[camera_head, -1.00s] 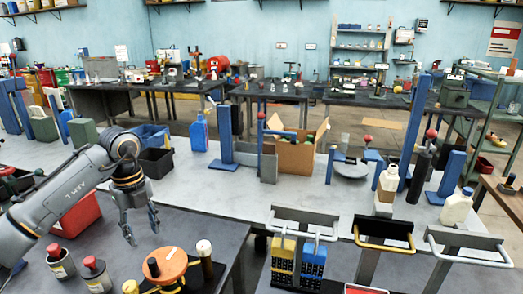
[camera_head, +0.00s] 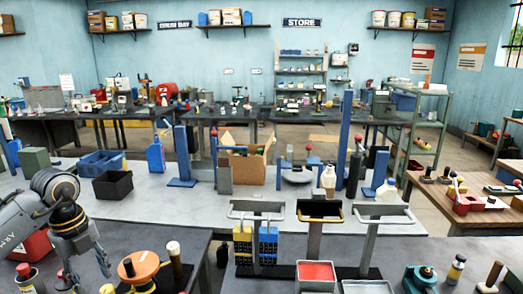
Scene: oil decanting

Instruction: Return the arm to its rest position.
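My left arm comes in from the left edge. Its gripper (camera_head: 88,272) hangs fingers down over the near dark table, at the lower left. The fingers are spread apart with nothing seen between them. An orange round fixture (camera_head: 138,266) stands just right of the gripper, apart from it. Capped bottles stand below and left of it, including one with a red cap (camera_head: 26,277). My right arm and gripper are not in view.
A red bin (camera_head: 30,245) is partly hidden behind my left arm. Behind are a black bin (camera_head: 113,185), a blue crate (camera_head: 100,163) and a cardboard box (camera_head: 243,168) on the grey bench. Handled stands (camera_head: 319,211) stand at centre. The grey bench between bins and stands is partly clear.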

